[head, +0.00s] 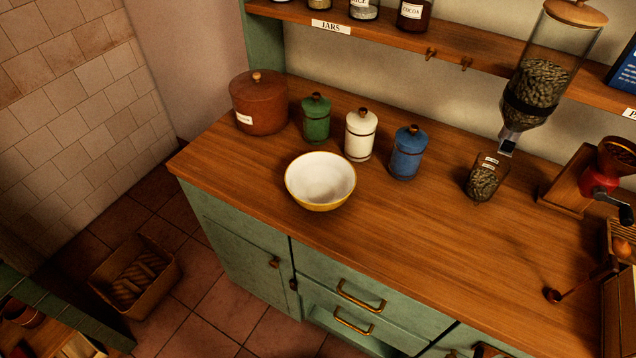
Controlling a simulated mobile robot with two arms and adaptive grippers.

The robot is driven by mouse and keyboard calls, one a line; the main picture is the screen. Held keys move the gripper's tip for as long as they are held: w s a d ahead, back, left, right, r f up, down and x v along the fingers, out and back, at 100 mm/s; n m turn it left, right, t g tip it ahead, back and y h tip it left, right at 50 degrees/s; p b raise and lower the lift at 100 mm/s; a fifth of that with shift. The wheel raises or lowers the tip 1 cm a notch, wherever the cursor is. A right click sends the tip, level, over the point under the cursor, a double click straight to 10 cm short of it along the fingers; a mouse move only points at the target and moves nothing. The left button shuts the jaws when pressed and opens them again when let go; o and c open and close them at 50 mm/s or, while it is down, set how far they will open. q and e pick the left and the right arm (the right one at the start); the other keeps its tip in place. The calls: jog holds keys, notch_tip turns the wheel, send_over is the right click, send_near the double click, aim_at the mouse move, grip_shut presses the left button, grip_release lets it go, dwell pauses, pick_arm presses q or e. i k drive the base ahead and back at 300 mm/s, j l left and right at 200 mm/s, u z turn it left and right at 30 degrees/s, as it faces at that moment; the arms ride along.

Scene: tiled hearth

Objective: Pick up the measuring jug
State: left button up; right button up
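A small clear glass vessel (483,181), which looks like the measuring jug, stands upright on the wooden counter right of centre. It holds dark beans or pellets and has small white labels near its rim. It stands just below and left of the spout of a tall glass dispenser (541,85) filled with similar pieces. I cannot make out a handle on the jug. Neither of my grippers shows in the head view.
A yellow-rimmed bowl (320,181), a blue canister (407,153), a cream canister (360,135), a green canister (316,119) and a brown lidded pot (258,103) stand left of the jug. A red grinder (600,180) is at right. The counter (420,230) in front is clear.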

aim_at(490, 169)
jog(key=i+j+z, duration=0.15)
jog(key=j+z, duration=0.25)
jog(key=j, duration=0.35)
jog(key=j+z, duration=0.35)
jog(key=j, duration=0.4)
jog(key=j+z, duration=0.4)
jog(key=j, duration=0.4)
